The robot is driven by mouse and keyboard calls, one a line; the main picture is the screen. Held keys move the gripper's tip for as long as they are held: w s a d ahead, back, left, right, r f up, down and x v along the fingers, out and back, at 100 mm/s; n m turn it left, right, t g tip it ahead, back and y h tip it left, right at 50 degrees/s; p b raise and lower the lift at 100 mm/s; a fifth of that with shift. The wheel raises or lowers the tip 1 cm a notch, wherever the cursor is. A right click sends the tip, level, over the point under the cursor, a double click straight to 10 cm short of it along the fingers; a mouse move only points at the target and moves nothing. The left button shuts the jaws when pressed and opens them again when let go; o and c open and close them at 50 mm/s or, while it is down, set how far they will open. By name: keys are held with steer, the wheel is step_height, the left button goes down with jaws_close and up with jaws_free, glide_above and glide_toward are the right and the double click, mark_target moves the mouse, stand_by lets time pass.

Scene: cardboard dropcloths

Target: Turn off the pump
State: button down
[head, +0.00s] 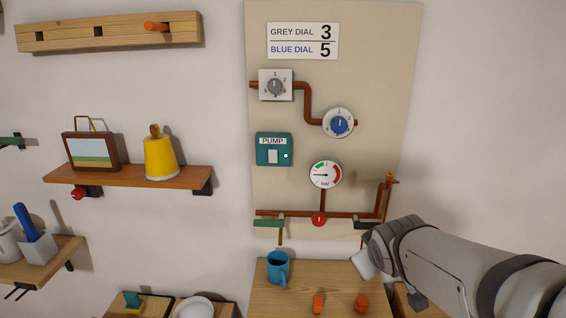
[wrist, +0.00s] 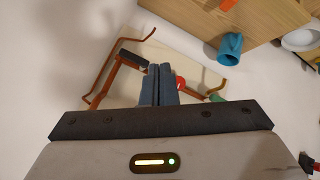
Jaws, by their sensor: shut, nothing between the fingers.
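The teal pump box (head: 266,149), labelled PUMP, is on the beige wall panel (head: 380,100). It has a pale rocker switch (head: 272,157) and a small lit whitish-green light (head: 286,156) beside it. Which way the rocker is pressed is too small to tell. My gripper (wrist: 161,70) is shut and empty in the wrist view. In the head view my wrist is at the lower right, below and right of the pump box and well apart from it; the fingertips are not clear there. The pump box does not show in the wrist view.
Around the pump box are a grey dial (head: 275,86), a blue dial (head: 340,124), a pressure gauge (head: 325,174) and copper pipes. Below are a green lever (head: 268,223), red knob (head: 319,219) and black lever (head: 366,225). A blue mug (head: 278,268) stands on the table (head: 260,295).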

steer(key=w+a+r+n+t+y, duration=0.3)
steer(key=w+r+n+t, duration=0.25)
steer(key=w+n, duration=0.35)
steer(key=w+a+r+n+y+b, duration=0.1)
steer(key=a+r+n+y, duration=0.3)
steer(key=a+n+y, duration=0.6)
steer(key=w+n+y, duration=0.1)
steer(key=n, duration=0.2)
steer(key=shift+a+b, duration=0.15)
steer(key=shift+b, duration=0.2)
steer(key=p, duration=0.4)
glide_toward(269, 153)
steer(key=x, duration=0.5)
steer(key=shift+w+a, duration=0.3)
steer(key=shift+w, duration=0.05)
